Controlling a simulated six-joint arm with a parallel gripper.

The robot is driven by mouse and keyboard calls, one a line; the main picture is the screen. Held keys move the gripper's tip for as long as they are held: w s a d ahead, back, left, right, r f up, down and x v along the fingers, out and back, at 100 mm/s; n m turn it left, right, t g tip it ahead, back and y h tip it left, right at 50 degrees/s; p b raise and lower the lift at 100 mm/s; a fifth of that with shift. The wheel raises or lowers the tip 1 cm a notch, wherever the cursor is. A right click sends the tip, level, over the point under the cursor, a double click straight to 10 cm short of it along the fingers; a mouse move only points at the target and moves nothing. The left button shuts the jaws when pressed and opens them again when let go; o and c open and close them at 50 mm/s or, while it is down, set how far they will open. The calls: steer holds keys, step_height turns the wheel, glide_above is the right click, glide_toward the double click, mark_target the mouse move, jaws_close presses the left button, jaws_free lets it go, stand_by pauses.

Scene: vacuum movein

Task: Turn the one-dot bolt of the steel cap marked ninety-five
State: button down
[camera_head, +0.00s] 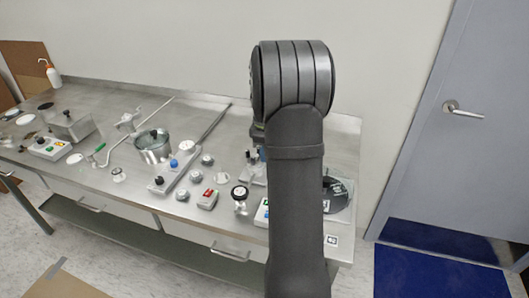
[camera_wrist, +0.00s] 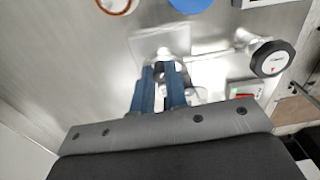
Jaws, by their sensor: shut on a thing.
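My gripper (camera_wrist: 163,68) shows in the wrist view with two blue fingers. It is shut on a small shiny steel part (camera_wrist: 164,53) that rises from a square steel plate (camera_wrist: 178,38). The part is blurred and mostly hidden between the fingertips, so I cannot tell whether it is the one-dot bolt. I can read neither a ninety-five mark nor any dots in either view. In the head view my own arm hides most of the gripper and what it holds.
In the head view the steel bench (camera_head: 120,183) carries a glass-lidded pot (camera_head: 152,146), a red-topped box (camera_head: 208,199) and several small knobs. A black disc (camera_head: 338,196) lies right of my arm.

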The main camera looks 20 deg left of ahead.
steer(key=m, duration=0.6)
steer(key=shift+m, duration=0.6)
stand_by(0.3)
steer(key=c, duration=1.4)
jaws_free()
steer(key=shift+c, duration=0.2)
step_height(320, 180, up, 18)
steer(key=shift+f, duration=0.25)
